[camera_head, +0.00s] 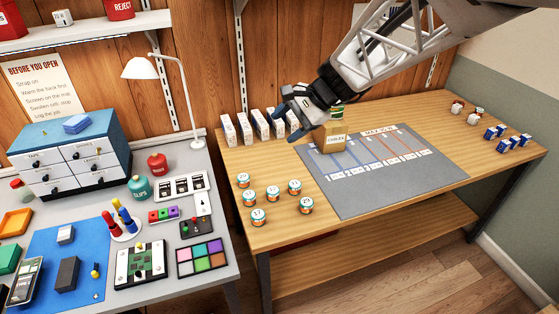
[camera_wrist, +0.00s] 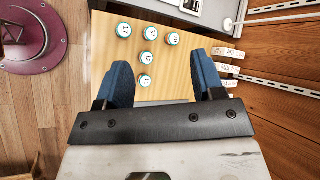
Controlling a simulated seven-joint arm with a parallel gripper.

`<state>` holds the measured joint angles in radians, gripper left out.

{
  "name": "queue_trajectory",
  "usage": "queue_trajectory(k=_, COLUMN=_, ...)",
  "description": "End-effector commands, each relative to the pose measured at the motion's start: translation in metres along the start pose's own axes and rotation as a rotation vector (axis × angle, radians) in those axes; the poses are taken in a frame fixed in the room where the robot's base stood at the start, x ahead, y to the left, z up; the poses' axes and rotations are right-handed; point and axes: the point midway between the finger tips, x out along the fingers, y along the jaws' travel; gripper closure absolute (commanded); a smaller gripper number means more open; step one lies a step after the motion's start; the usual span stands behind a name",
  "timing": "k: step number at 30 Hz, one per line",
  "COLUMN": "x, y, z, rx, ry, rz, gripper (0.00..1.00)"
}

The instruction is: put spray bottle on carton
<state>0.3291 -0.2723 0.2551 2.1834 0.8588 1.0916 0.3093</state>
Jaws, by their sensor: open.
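A brown carton (camera_head: 334,141) with a pale label stands at the back left of the grey mat. A small green and white object (camera_head: 338,112) shows just above the carton, partly hidden by my arm; I cannot tell whether it is the spray bottle or whether it rests on the carton. No other spray bottle is clear to see. My gripper (camera_head: 290,121) is open, its blue fingers in the air left of the carton, near the row of white boxes. In the wrist view the space between the fingers of my gripper (camera_wrist: 164,82) is empty, with bare wood beyond.
White boxes (camera_head: 246,128) stand in a row along the table's back left. Several orange and white tins (camera_head: 273,193) stand at the left front. The grey mat (camera_head: 345,205) has numbered strips and a bare front. Blue and white boxes (camera_head: 507,146) are at the right.

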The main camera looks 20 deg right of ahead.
Motion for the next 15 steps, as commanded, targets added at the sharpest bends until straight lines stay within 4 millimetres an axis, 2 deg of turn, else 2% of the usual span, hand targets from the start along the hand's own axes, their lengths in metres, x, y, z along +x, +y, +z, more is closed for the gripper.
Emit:
queue_trajectory(k=1, x=0.001, y=0.010, z=0.018, rx=-0.067, ry=0.017, rz=0.041, gripper=0.38)
queue_trajectory(k=6, x=0.001, y=0.045, z=0.062, rx=-0.292, ry=0.082, rz=0.184, gripper=0.38)
queue_trajectory(k=15, x=-0.008, y=0.111, z=0.117, rx=-0.699, ry=0.196, rz=0.420, gripper=0.38)
